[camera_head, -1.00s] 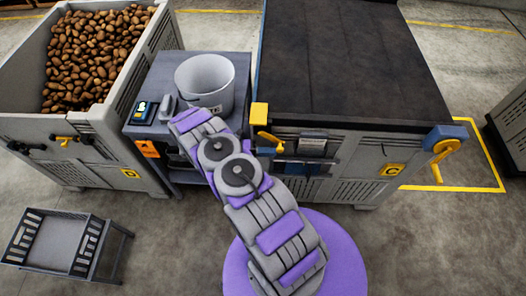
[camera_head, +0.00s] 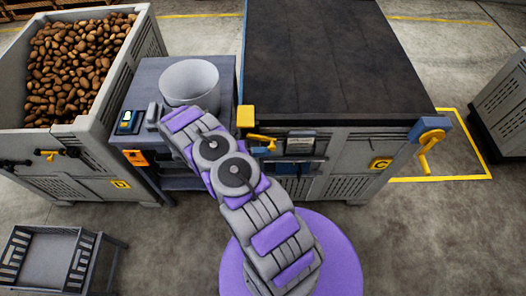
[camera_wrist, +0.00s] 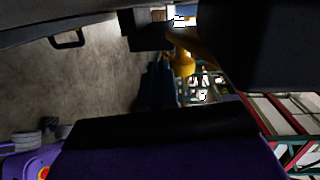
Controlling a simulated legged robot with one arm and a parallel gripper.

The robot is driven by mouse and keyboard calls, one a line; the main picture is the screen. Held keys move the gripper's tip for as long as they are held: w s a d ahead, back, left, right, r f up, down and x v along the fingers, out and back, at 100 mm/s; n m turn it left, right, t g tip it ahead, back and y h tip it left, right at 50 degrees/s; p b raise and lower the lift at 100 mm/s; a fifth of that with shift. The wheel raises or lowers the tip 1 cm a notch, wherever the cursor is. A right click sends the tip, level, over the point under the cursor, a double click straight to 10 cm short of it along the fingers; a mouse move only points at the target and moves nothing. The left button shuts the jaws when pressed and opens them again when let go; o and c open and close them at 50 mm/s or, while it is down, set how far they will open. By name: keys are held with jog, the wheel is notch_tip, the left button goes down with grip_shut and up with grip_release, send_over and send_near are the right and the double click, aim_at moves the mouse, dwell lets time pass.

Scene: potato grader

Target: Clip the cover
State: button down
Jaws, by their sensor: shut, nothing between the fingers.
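A dark cover (camera_head: 335,55) lies flat over the top of the grey crate marked C in the head view. A yellow clip-like part (camera_head: 262,140) sits below a yellow block (camera_head: 246,116) at the crate's front left corner. A blue bracket with a yellow crank-like handle (camera_head: 428,150) is at the front right corner. My arm reaches up and left, its visible far end in front of the small grey table. My gripper's fingers cannot be made out in either view. The wrist view shows dark shapes and a yellow part (camera_wrist: 184,62), which I cannot identify surely.
A crate of potatoes (camera_head: 148,45) stands at the left. The grey table (camera_head: 222,68) between the crates holds a white bucket (camera_head: 190,82) and a small device (camera_head: 129,121). A low slotted stand (camera_head: 50,262) is at the lower left. The floor at right front is clear.

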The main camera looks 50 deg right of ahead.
jog(key=shift+a, duration=0.2)
jog(key=shift+r, duration=0.1)
jog(key=p+v, duration=0.1)
jog(key=v, duration=1.6)
jog(key=shift+w+a+f, duration=0.2)
